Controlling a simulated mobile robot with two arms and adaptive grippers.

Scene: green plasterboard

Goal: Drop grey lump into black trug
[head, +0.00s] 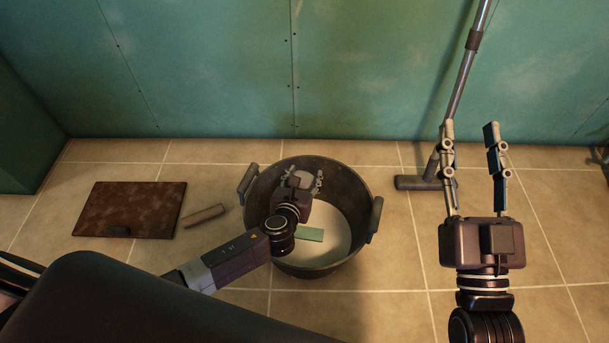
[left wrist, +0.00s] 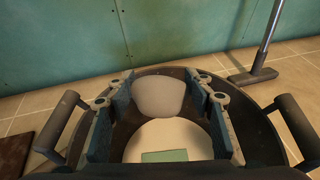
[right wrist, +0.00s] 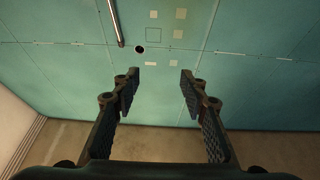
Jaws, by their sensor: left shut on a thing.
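The black trug (head: 357,193) stands on the tiled floor, with a handle on each side. A pale layer covers its bottom, and a flat green piece (head: 310,234) lies there. My left gripper (head: 303,177) is over the trug's mouth, shut on the grey lump (head: 301,180). In the left wrist view the lump (left wrist: 160,96) sits between the two fingers, within the trug's outline; its height above the bottom is hard to tell. My right gripper (head: 469,128) is open and empty, to the right of the trug and facing the wall.
A brown board (head: 130,205) with a dark grip lies on the floor at left. A short brown cylinder (head: 203,215) lies between it and the trug. A metal pole (head: 468,65) with a foot (head: 415,183) stands right of the trug. The green wall (head: 220,70) closes the back.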

